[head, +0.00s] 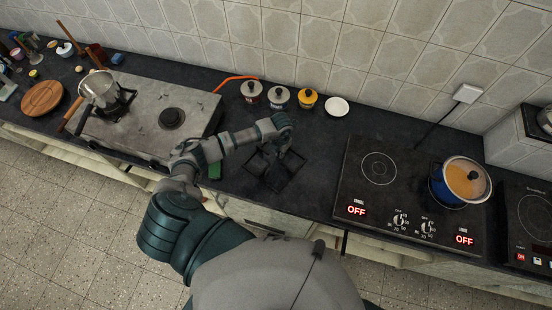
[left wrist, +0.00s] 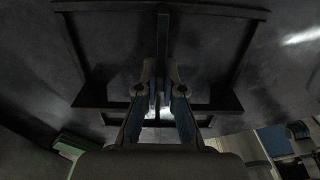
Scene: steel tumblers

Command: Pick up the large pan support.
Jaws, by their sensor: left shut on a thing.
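The large pan support (head: 268,172) is a dark square frame with crossing bars, at the counter's middle, left of the black cooktop. It also shows in the left wrist view, with a long bar (left wrist: 163,40) running away from my gripper. My left gripper (head: 285,157) reaches down to it from above. In the left wrist view my fingers (left wrist: 160,88) are closed around that bar. I cannot tell whether the frame touches the counter. My right gripper is not in view.
A grey stove plate (head: 150,120) with a steel pot (head: 98,88) stands on the left. Several lidded jars and a white dish (head: 337,107) stand behind the support. A two-ring cooktop (head: 385,195) with a blue pot (head: 440,190) lies to the right.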

